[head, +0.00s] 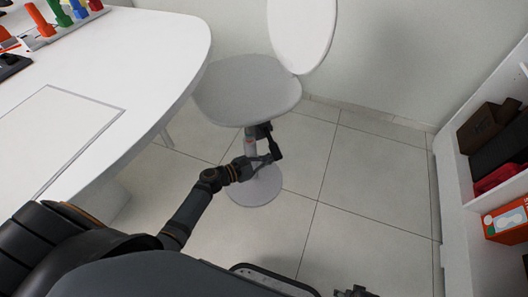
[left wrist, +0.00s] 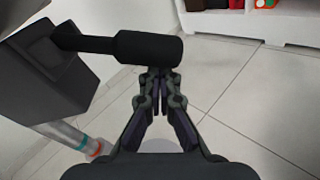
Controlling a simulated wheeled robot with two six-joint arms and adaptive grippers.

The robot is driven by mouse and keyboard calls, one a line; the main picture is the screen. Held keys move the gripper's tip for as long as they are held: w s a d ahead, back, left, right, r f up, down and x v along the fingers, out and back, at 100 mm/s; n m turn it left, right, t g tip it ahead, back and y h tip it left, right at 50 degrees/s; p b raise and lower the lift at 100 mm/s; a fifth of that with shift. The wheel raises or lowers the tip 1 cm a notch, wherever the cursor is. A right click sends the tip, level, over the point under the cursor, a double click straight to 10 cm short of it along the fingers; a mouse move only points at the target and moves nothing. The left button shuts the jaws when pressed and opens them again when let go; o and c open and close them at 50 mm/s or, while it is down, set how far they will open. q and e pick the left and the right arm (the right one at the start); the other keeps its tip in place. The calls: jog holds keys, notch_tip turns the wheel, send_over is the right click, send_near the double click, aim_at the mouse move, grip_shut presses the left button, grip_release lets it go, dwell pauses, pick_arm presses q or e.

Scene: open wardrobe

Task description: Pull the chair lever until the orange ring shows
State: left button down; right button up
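The chair (head: 248,92) has a light grey seat, a grey column and a round base. Its black lever (left wrist: 145,48) sticks out under the seat; in the left wrist view its thick end lies across my left gripper's fingertips. My left gripper (head: 268,158) is at the lever below the seat; its fingers (left wrist: 160,76) are nearly together, with no lever between them that I can see. The tips' far ends are hidden by the lever. On the column, a red-orange ring (left wrist: 97,149) and a cyan ring (left wrist: 82,142) show. Only a dark bit of my right gripper (head: 355,291) shows.
A white table (head: 150,50) with a curved edge stands to the left, close to the chair and my left arm. White shelves (head: 455,205) with boxes stand at the right. Tiled floor (head: 350,190) between is clear. A wall is behind the chair.

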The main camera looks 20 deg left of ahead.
pick_arm(q)
jog(key=shift+r, duration=0.1)
pick_arm(e)
jog(key=shift+s+d+f, duration=0.15)
jog(key=shift+s+f, duration=0.2)
dwell(1.1)
